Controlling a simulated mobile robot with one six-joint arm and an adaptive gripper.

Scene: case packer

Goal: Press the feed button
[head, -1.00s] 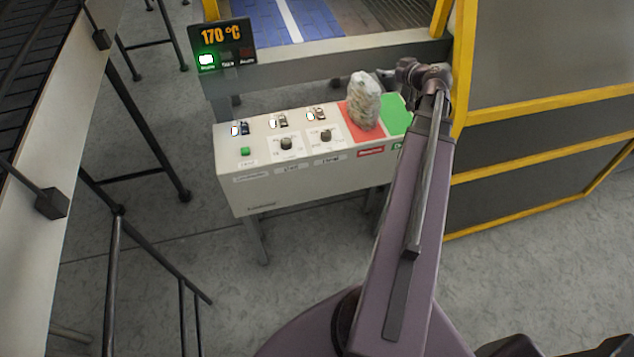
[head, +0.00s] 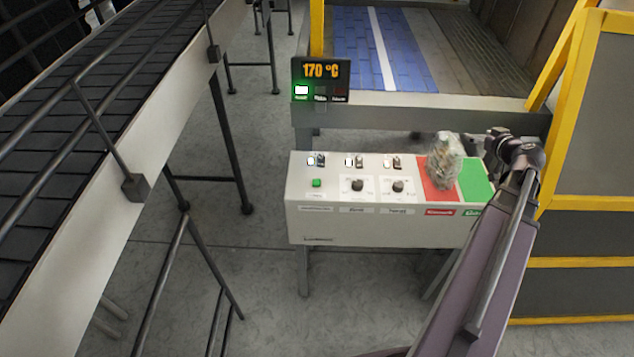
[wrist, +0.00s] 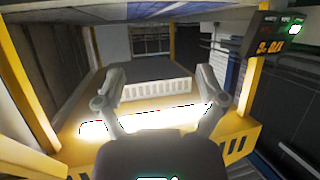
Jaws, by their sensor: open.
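The control box (head: 375,226) is white and stands on legs at the middle of the head view. A small green button (head: 317,183) sits at the left of its top; its label is too small to read, so I cannot confirm it is the feed button. My gripper (wrist: 160,88) shows in the wrist view with its two fingers spread and nothing between them. In the head view my arm reaches up at the right of the box, well right of the green button. The fingers cannot be made out there.
Two knobs (head: 357,185) and several small switches share the box top. A 170 °C display (head: 321,80) stands behind. A conveyor (head: 110,150) runs along the left.

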